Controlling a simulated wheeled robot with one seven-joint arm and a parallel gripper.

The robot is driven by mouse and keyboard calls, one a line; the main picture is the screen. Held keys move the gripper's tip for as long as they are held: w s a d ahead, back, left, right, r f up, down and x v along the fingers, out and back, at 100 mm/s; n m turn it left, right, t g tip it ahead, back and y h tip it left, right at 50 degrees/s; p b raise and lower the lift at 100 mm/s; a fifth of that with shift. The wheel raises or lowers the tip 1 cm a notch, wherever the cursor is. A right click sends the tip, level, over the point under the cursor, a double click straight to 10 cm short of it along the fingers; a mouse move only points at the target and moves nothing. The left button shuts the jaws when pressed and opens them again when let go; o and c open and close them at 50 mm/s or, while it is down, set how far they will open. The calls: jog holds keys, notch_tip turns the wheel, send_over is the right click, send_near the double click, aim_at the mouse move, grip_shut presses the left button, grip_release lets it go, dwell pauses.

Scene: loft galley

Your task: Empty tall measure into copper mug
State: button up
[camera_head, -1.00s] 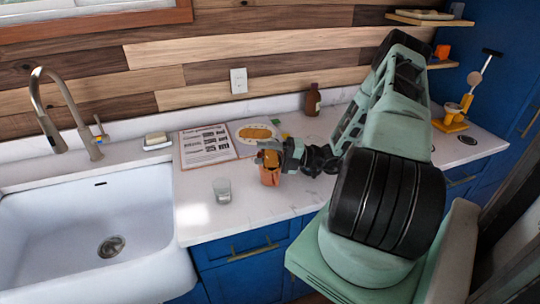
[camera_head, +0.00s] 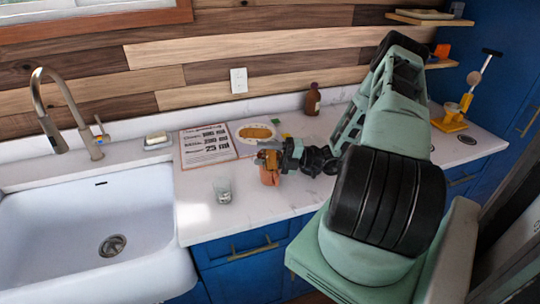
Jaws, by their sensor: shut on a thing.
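The copper mug (camera_head: 269,177) stands on the white counter, right of a clear glass (camera_head: 223,190). My gripper (camera_head: 272,156) is directly above the mug, reaching in from the right. It is shut on a small amber-looking vessel (camera_head: 264,158), which appears to be the tall measure. The vessel is tilted at the mug's mouth and overlaps the mug's rim in this view. My fingers hide part of it. I cannot tell whether it touches the rim or whether anything is flowing.
A printed sheet (camera_head: 207,146) and an oval dish (camera_head: 257,133) lie behind the mug. A brown bottle (camera_head: 312,99) stands by the wall. The sink (camera_head: 85,220) is at left, with a soap dish (camera_head: 157,141) near it. Counter in front of the mug is clear.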

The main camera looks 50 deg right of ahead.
jog(key=shift+w+d+r+m+p, duration=0.15)
jog(key=shift+r+m+p, duration=0.2)
jog(key=shift+m+p, duration=0.5)
dwell(0.4)
